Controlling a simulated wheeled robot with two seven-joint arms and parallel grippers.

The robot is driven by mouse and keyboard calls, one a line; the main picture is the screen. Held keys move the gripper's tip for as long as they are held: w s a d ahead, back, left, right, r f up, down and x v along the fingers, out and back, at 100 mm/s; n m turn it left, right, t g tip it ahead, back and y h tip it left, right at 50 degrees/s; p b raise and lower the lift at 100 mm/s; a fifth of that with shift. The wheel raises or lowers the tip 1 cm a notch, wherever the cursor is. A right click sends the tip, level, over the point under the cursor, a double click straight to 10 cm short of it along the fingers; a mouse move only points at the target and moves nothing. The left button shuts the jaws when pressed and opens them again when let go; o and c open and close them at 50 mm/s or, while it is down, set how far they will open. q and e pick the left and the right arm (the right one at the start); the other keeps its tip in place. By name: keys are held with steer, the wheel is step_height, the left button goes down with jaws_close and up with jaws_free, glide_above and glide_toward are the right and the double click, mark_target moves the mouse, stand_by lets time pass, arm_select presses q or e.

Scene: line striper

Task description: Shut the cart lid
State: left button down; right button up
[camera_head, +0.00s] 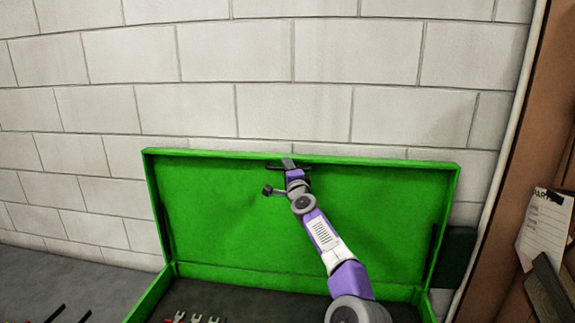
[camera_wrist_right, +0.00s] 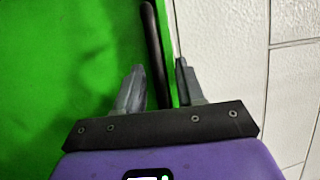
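The green cart lid (camera_head: 230,215) stands open and upright in the head view, its inner face toward me. A dark handle bar (camera_wrist_right: 155,45) runs by the lid's edge in the right wrist view. My right gripper (camera_head: 288,163) is at the middle of the lid's top edge. In the right wrist view my right gripper (camera_wrist_right: 160,66) has its fingers spread, with the handle bar and the green edge between them. I cannot tell whether either finger touches the lid. My left gripper is not in view.
The open cart box (camera_head: 148,298) holds several wrenches (camera_head: 196,319) at the front. A pale block wall (camera_head: 300,60) stands close behind the lid. At right are a brown wooden panel (camera_head: 525,190) and a paper sheet (camera_head: 546,228). A grey surface (camera_head: 60,280) lies at left.

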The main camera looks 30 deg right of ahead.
steer(key=shift+c, duration=0.5)
jaws_close()
steer(key=shift+s+f+b, duration=0.1)
steer(key=shift+f+b, duration=0.05)
steer(key=shift+b, duration=0.35)
steer(key=s+a+f+t+b, duration=0.1)
steer(key=s+a+f+b, duration=0.3)
steer(key=s+b, duration=0.3)
steer(key=s+a+f+n+b, duration=0.1)
steer(key=s+a+f+b, duration=0.4)
steer(key=b, duration=0.9)
steer(key=s+a+f+t+b, duration=0.1)
steer(key=s+a+f+b, duration=0.3)
steer(key=s+a+b, duration=0.3)
steer(key=shift+s+a+f+t+b, duration=0.35)
steer(key=shift+s+b, duration=1.1)
steer(key=shift+b, duration=0.85)
